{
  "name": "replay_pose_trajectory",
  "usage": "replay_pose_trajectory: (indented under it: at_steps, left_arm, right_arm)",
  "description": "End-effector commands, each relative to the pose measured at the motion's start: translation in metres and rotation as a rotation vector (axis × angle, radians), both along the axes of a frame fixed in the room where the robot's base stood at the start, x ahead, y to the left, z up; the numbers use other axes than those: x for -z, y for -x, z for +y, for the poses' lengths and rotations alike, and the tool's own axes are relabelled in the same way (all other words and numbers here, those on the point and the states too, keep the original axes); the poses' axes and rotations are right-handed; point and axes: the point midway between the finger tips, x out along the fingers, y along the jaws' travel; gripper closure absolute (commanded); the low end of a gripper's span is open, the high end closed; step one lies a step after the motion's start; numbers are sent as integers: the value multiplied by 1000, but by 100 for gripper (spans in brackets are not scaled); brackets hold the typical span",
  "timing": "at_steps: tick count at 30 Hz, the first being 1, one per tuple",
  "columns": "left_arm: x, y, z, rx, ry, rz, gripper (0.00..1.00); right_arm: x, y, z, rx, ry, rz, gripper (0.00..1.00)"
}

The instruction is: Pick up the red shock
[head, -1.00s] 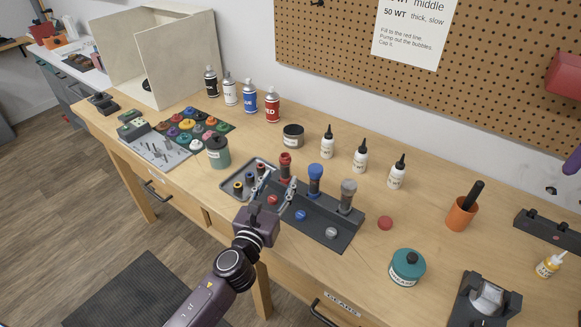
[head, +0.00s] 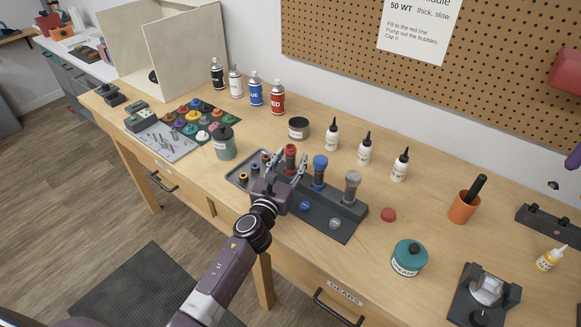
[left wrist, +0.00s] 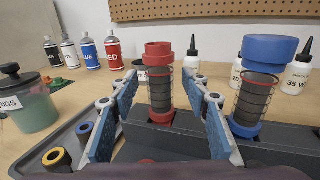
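The red shock (head: 290,155) stands upright in the dark stand (head: 334,222), at the left end of a row with a blue shock (head: 319,170) and a grey shock (head: 351,185). My left gripper (head: 289,166) is open, with one finger on each side of the red shock. In the left wrist view the red shock (left wrist: 159,82) shows between the two blue finger pads, with gaps on both sides. The blue shock (left wrist: 261,78) is just right of the right finger there. My right gripper is not in view.
A grey tray (head: 233,180) with small ringed parts lies left of the stand. A green jar (head: 224,144), a dark tin (head: 299,128) and white bottles (head: 364,150) stand nearby. A red cap (head: 388,214) lies to the right.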

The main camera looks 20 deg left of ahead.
Motion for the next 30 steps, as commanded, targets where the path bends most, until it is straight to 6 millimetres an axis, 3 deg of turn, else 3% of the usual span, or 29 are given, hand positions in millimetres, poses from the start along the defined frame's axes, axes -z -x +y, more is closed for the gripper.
replay_pose_trajectory:
  at_steps: [1, 11, 23, 30]
  left_arm:
    - [0, 0, 0, 0, 0, 0, 64]
    - [0, 0, 0, 0, 0, 0, 100]
    - [-6, 0, 0, 2, -1, -3, 100]
    - [-34, 0, 0, 2, -6, -4, 100]
  right_arm:
    - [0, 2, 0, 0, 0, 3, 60]
    - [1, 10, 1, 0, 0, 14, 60]
    - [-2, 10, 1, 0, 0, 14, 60]
    - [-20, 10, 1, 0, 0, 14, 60]
